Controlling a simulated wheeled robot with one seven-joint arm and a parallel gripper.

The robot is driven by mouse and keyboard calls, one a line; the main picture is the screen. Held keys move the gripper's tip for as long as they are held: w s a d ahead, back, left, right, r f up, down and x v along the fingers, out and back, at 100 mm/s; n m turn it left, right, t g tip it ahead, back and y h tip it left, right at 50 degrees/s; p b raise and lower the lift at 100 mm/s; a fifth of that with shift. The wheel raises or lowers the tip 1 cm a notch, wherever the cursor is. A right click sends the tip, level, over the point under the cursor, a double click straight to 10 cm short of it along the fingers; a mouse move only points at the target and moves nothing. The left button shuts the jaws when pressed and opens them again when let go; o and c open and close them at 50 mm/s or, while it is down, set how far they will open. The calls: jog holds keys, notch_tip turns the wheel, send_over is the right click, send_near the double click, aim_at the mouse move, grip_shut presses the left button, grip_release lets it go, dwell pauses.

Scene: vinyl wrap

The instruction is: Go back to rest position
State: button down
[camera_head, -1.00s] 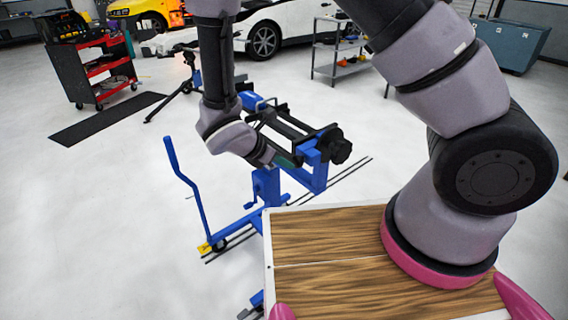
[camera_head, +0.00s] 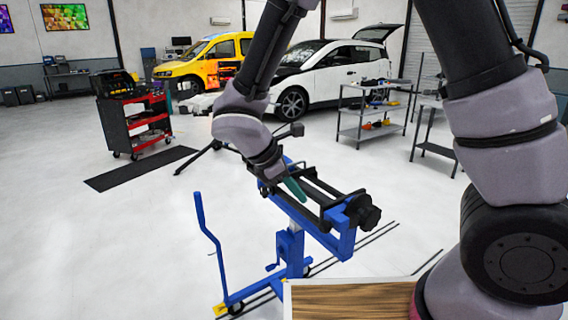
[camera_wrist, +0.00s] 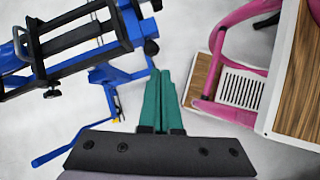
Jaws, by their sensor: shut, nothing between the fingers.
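My gripper (camera_head: 294,188) has green fingers and hangs at the end of my arm in the head view, in front of the blue and black stand. In the wrist view my gripper (camera_wrist: 161,90) shows its two green fingers pressed together with nothing between them. The blue stand (camera_head: 291,250) has black rails (camera_head: 318,190) on top and a black knob at its right end. In the wrist view the stand (camera_wrist: 70,50) lies to the upper left of the fingers, apart from them.
A red tool cart (camera_head: 135,125) stands at the left beside a black floor mat (camera_head: 140,168). A grey shelf (camera_head: 370,112) stands at the back right. A white car (camera_head: 325,68) and a yellow van (camera_head: 205,58) are behind.

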jog(key=s+d+r+m+t+y, duration=0.2)
jog(key=d+r+m+y, duration=0.2)
jog(key=d+r+m, duration=0.6)
jog(key=s+d+r+m+t+y, duration=0.2)
jog(key=d+r+m+y, duration=0.2)
jog(key=d+r+m, duration=0.7)
notch_tip(320, 180, up, 4)
jog(key=m, duration=0.3)
jog(key=c, duration=1.5)
grip_release()
jog(key=shift+d, duration=0.1)
jog(key=shift+c, duration=0.2)
